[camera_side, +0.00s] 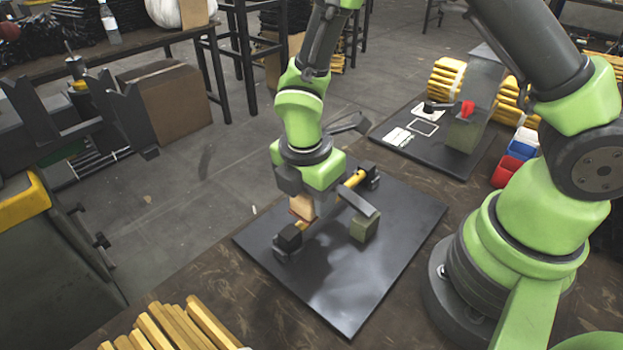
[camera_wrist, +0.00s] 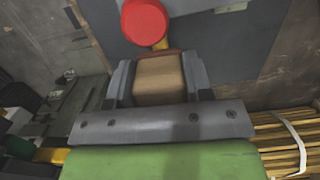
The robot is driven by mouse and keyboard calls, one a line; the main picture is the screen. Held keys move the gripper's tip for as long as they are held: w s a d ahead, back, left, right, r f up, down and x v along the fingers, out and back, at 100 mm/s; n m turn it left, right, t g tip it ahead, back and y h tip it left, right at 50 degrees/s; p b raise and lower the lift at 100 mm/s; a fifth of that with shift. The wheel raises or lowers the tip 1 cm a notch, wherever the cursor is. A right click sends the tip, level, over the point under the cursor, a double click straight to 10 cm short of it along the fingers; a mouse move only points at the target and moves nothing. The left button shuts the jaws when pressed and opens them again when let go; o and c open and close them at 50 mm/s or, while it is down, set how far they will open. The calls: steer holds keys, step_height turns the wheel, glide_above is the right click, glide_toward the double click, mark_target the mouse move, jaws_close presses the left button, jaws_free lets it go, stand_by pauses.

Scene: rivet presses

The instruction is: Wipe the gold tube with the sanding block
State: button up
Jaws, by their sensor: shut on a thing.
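My gripper (camera_side: 304,198) is shut on the sanding block (camera_side: 301,207), a tan block with a reddish-brown underside. In the wrist view the block (camera_wrist: 160,80) sits between the two grey fingers of my gripper (camera_wrist: 159,74). The gold tube (camera_side: 353,180) lies between two dark holders on a black plate (camera_side: 345,290), and my gripper hides its middle. The block is over the tube's nearer half, at or very close to it; I cannot tell whether they touch. A small yellow piece, seemingly the tube (camera_wrist: 161,44), shows beyond the block in the wrist view.
A green block (camera_side: 364,228) with a grey lever arm above it stands right of the tube. A red round knob (camera_wrist: 145,20) is close beyond the block in the wrist view. Another press (camera_side: 470,115) and coloured bins (camera_side: 517,150) stand behind. Yellow bars (camera_side: 175,325) lie front left.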

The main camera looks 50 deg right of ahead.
steer(key=shift+a+r, duration=0.15)
steer(key=shift+a, duration=2.6)
steer(key=shift+d, duration=2.65)
steer(key=shift+d+r, duration=0.15)
steer(key=shift+r, duration=3.1)
